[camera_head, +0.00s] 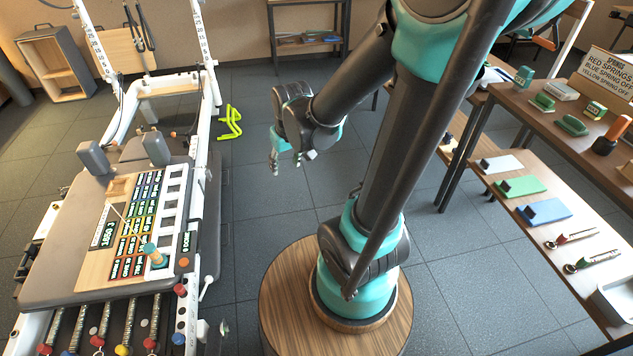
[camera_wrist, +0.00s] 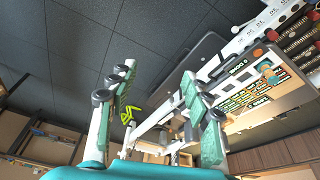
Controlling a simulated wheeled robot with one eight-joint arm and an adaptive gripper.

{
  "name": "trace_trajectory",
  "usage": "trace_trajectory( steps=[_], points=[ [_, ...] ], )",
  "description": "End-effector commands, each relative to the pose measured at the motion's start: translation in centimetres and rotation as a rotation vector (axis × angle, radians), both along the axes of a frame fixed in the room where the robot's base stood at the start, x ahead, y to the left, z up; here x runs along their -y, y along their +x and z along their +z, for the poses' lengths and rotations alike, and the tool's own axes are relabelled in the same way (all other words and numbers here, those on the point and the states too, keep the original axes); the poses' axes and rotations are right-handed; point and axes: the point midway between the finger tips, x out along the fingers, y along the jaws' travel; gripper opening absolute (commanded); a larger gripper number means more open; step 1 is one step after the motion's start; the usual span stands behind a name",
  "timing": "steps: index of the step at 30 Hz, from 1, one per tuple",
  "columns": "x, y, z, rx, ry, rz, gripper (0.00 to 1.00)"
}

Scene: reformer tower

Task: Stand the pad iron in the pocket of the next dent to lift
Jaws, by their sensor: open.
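My gripper (camera_head: 287,160) is open and empty, raised over the floor to the right of the reformer. In the wrist view its two fingers (camera_wrist: 158,112) are spread wide with nothing between them. A board (camera_head: 98,268) lies on the reformer carriage, with a colored chart (camera_head: 138,222) and a white strip of several square pockets (camera_head: 171,215). A small teal and wood-colored upright piece (camera_head: 153,254) stands at the board's near end; I cannot tell whether it is the pad iron. It also shows in the wrist view (camera_wrist: 268,70). The printed words are too small to read surely.
The reformer's white posts (camera_head: 205,70) rise beside the board, and two grey shoulder rests (camera_head: 93,157) stand behind it. Colored springs (camera_head: 103,325) lie at the near end. Tables at right hold green, blue and white blocks (camera_head: 540,212). Floor between is clear.

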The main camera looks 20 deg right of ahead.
Motion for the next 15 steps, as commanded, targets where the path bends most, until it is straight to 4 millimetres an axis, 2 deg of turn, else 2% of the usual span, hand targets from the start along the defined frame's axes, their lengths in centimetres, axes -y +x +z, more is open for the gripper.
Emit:
trace_trajectory(
  steps=[1,6,10,15],
  points=[
    [1.7,-1.8,-0.2,0.012,0.005,-0.048,0.49],
    [5.0,-5.8,-1.1,0.047,0.018,-0.166,0.49],
    [6.2,-7.5,-1.7,0.063,0.023,-0.214,0.49],
    [6.6,-8.1,-1.9,0.07,0.024,-0.233,0.49]
  ],
)
